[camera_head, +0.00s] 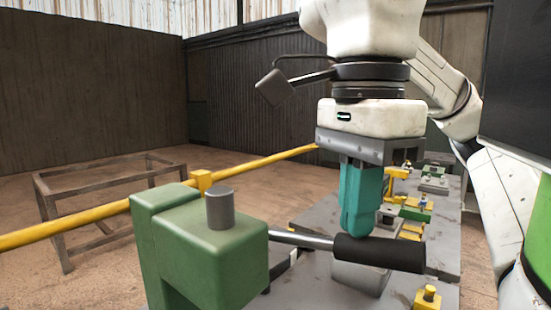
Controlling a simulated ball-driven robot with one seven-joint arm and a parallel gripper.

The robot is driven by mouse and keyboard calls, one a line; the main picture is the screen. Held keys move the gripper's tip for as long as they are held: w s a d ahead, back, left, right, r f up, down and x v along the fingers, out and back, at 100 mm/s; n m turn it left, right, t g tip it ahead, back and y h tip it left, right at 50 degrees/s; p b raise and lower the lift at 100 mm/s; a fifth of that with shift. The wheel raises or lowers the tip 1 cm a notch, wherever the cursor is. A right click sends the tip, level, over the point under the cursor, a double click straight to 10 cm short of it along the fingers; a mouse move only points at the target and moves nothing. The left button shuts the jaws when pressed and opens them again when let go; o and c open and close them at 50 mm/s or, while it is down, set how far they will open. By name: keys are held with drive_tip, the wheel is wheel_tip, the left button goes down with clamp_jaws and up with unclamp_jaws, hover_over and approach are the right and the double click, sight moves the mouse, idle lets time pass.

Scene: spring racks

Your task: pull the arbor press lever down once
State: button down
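The arbor press has a green body (212,255) with a grey round ram (220,208) on top, at the lower middle of the head view. Its lever has a thin metal rod (302,239) that runs nearly level to the right and ends in a black cylindrical grip (385,253). My gripper (357,232) points down with teal fingers just over the left end of the grip. The fingers overlap each other in this view, so their gap is hidden. I cannot tell whether the fingertips touch the grip.
A grey metal bench (310,290) lies below, with several yellow and green fixtures farther back at the right. A yellow rail (95,214) runs behind the press. An empty metal table frame (105,180) stands on the floor at the left.

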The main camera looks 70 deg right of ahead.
sight(354, 260)
drive_tip(key=shift+f, duration=0.1)
drive_tip(key=shift+s+f+b, duration=0.2)
drive_tip(key=shift+f+b, duration=1.45)
drive_tip(key=shift+f, duration=0.45)
drive_tip(key=shift+w+f+b, duration=0.15)
drive_tip(key=shift+f+b, duration=0.5)
drive_tip(key=shift+f, duration=0.2)
drive_tip(key=shift+f+b, duration=0.35)
drive_tip(key=shift+f, duration=0.2)
